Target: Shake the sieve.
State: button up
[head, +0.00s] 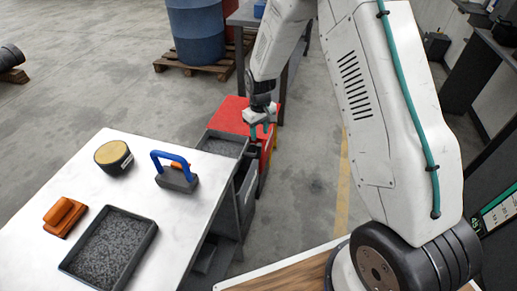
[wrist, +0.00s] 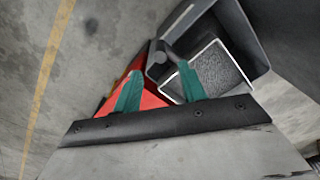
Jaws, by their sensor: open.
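The sieve appears to be the dark-rimmed box with a speckled grey inside (head: 222,145) at the far right corner of the white table. In the wrist view its speckled grey face (wrist: 219,72) shows inside a pale rim, with a dark handle (wrist: 172,50) sticking out towards my fingers. My gripper (head: 263,130) is open beside the handle end, over the red stand. In the wrist view its green fingers (wrist: 160,85) are spread, and the handle end lies between or just beyond their tips. I cannot tell whether they touch it.
The white table (head: 160,220) holds a blue-handled block (head: 175,175), a round dark tub (head: 113,157), an orange-brown block (head: 65,216) and a tray of grey grains (head: 110,250). A red stand (head: 232,114) is close below my gripper. A blue barrel (head: 196,30) stands on a pallet behind.

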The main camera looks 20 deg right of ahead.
aim_at(259, 148)
jog(key=f, duration=0.9)
jog(key=shift+w+f, duration=0.2)
jog(key=shift+f, duration=0.2)
